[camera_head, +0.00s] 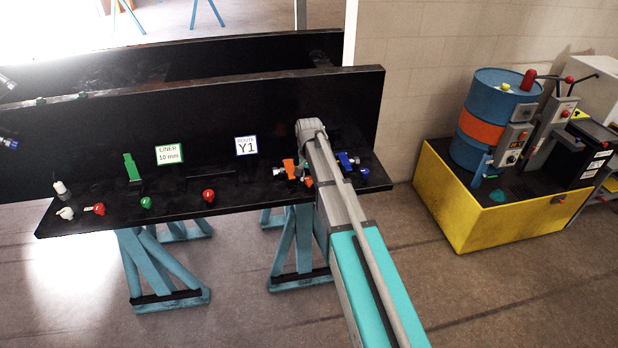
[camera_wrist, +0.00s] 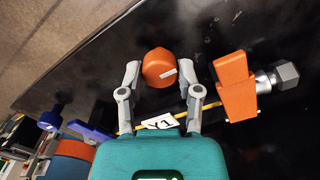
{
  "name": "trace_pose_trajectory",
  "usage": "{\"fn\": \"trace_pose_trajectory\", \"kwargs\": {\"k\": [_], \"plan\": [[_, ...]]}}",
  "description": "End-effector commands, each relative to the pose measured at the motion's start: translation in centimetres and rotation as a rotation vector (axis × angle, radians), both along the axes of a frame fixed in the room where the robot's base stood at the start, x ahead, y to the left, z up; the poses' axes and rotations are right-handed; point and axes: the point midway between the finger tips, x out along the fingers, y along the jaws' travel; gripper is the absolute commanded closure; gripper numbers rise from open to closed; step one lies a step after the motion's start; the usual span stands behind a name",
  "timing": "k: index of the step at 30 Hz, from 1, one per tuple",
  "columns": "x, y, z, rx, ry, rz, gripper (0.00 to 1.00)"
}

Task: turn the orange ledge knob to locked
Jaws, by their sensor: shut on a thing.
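The orange ledge knob (camera_wrist: 159,66) is round with a white pointer line on its face. In the wrist view the line runs toward the right and slightly up. My gripper (camera_wrist: 161,72) has one finger on each side of the knob and is shut on it. In the head view only a small part of the orange knob (camera_head: 309,182) shows beside my arm, which hides the gripper's fingers. I cannot read any locked mark.
An orange block-shaped fitting with a metal end (camera_wrist: 237,85) is close to the right finger in the wrist view. Blue fittings (camera_head: 346,160) stand right of my arm. A black panel rises behind.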

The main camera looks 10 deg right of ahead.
Motion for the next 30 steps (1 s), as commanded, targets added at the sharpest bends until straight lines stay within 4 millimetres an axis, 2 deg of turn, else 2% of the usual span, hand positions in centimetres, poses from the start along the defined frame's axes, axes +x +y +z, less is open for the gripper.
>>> {"fn": "trace_pose_trajectory", "kwargs": {"k": [8, 9, 14, 30], "plan": [[-0.17, 0.0, -0.03, 0.0, 0.004, -0.001, 1.0], [-0.17, 0.0, -0.03, 0.0, 0.004, -0.001, 0.49], [-0.12, -0.01, -0.02, -0.001, 0.003, 0.0, 0.21], [-0.03, -0.01, 0.0, 0.0, 0.001, 0.015, 0.21]]}}
